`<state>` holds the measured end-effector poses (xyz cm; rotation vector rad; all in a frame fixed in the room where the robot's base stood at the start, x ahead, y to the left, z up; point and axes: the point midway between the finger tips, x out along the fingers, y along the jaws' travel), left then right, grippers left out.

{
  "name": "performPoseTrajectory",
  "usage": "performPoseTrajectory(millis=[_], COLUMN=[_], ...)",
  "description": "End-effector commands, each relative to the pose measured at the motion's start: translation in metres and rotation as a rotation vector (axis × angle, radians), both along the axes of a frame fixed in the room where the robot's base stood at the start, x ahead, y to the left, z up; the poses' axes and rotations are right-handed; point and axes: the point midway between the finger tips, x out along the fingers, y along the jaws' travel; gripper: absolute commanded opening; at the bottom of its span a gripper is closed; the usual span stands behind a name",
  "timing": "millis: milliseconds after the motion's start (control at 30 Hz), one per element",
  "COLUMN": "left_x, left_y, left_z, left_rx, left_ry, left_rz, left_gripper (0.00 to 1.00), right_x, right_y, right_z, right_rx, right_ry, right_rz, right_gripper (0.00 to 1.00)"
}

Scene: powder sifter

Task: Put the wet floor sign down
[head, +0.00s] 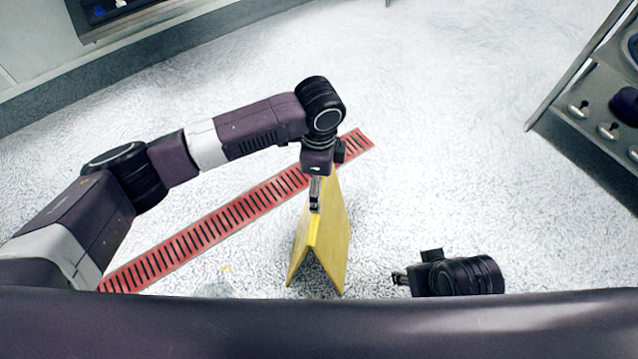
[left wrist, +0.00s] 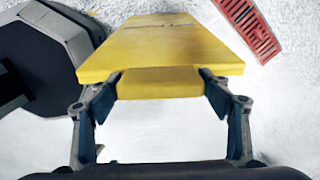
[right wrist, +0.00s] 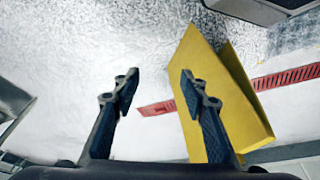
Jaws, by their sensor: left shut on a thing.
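The yellow wet floor sign (head: 334,240) stands spread like a tent in the middle of the head view, at or just above the white floor; I cannot tell if its feet touch. My left gripper (head: 315,205) is shut on its top edge from above. In the left wrist view the sign (left wrist: 160,50) sits between both fingers of the left gripper (left wrist: 160,85). My right gripper (head: 398,279) is to the right of the sign, low in the head view. In the right wrist view the right gripper (right wrist: 155,85) is open and empty, with the sign (right wrist: 215,95) behind its right finger.
A red slotted drain grate (head: 240,210) runs diagonally across the floor behind the sign. A grey unit with knobs (head: 600,115) stands at the right. A wall and dark panel (head: 110,12) are at the upper left. Floor around the sign is clear.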

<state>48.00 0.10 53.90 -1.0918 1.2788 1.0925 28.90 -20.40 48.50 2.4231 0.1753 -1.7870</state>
Motion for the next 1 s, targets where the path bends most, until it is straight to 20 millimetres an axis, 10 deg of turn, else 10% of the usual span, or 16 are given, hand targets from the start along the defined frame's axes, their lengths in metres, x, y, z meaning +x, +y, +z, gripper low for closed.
performPoseTrajectory(millis=[200,233,367,800,1000], left_x=[0.001,0.0,0.0,0.0,0.001], left_y=[-0.001,0.0,0.0,0.0,-0.001], left_z=[-0.001,-0.002,-0.002,0.007,0.035], left_rx=[-0.002,-0.001,0.0,-0.001,-0.002], left_ry=[-0.002,0.0,0.0,-0.001,-0.002], left_rz=[0.0,0.0,0.0,0.0,-0.001], left_gripper=[0.14,0.75,0.89,0.89,0.89], right_x=[0.001,0.001,0.001,0.002,0.005], right_y=[0.0,0.0,0.0,0.0,0.002], right_z=[-0.002,-0.004,-0.004,0.001,-0.031], right_rx=[0.0,-0.001,-0.001,0.001,0.0], right_ry=[0.002,0.003,0.003,-0.003,0.021], right_rz=[0.0,0.0,0.0,0.0,0.002], right_gripper=[0.4,0.4,0.4,0.4,0.4])
